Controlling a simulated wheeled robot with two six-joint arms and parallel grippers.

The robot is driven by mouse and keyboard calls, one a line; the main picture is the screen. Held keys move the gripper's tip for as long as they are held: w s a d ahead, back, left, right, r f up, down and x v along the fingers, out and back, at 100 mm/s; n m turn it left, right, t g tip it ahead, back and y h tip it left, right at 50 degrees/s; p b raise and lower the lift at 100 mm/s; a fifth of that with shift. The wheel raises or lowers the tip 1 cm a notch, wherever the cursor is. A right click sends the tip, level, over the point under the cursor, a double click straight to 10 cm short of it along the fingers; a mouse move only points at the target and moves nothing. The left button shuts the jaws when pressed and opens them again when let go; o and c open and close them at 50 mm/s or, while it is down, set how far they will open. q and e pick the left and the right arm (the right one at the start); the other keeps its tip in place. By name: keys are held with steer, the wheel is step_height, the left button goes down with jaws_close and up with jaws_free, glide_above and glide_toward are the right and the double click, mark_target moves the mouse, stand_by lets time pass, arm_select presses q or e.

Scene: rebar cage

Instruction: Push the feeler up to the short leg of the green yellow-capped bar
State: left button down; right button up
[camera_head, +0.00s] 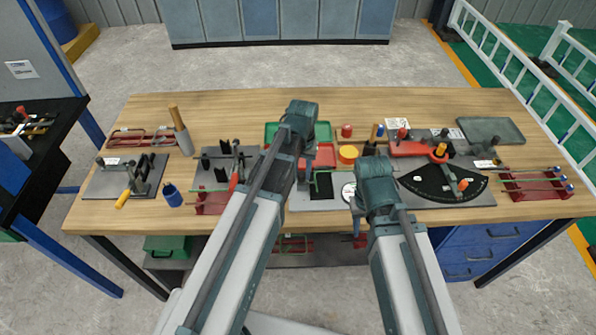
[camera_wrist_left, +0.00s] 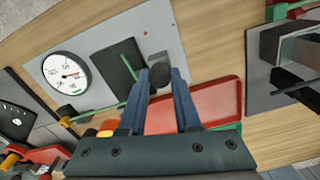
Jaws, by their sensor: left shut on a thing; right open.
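My left gripper (camera_wrist_left: 160,98) points down over a grey plate (camera_wrist_left: 165,35). Its two fingers are shut on a dark, round-topped knob (camera_wrist_left: 159,76), which looks like the feeler. The green bar (camera_wrist_left: 112,106) runs from a yellow cap (camera_wrist_left: 66,112) towards my left finger, which hides part of it. A short green leg (camera_wrist_left: 131,66) shows over a black block (camera_wrist_left: 116,70), just left of the knob; I cannot tell whether they touch.
A white dial gauge (camera_wrist_left: 67,72) sits on the same plate. A red tray (camera_wrist_left: 222,97) lies beside it. A black sector plate (camera_head: 440,185) is right of my right gripper, and a rack of bars (camera_head: 538,188) is at the right.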

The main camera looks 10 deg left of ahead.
mark_target(302, 174)
arm_select(q)
steer(key=c, duration=0.6)
jaws_free()
step_height(302, 174, up, 14)
steer(key=p, duration=1.4)
steer(key=shift+f, duration=0.1)
steer(key=s+d+f+m+b, duration=0.1)
steer(key=s+d+f+b, duration=0.1)
steer(key=s, duration=0.3)
steer(key=s+d+f+m+b, duration=0.1)
steer(key=s+d+f+b, duration=0.2)
steer(key=s+f+b, duration=0.1)
steer(key=s+d+f+m+y+b, duration=0.1)
steer(key=s+d+f+m+b, duration=0.1)
steer(key=s, duration=0.3)
steer(key=shift+s+d+f+b, duration=0.3)
steer(key=shift+d+f+b, duration=0.1)
steer(key=shift+d+b, duration=0.2)
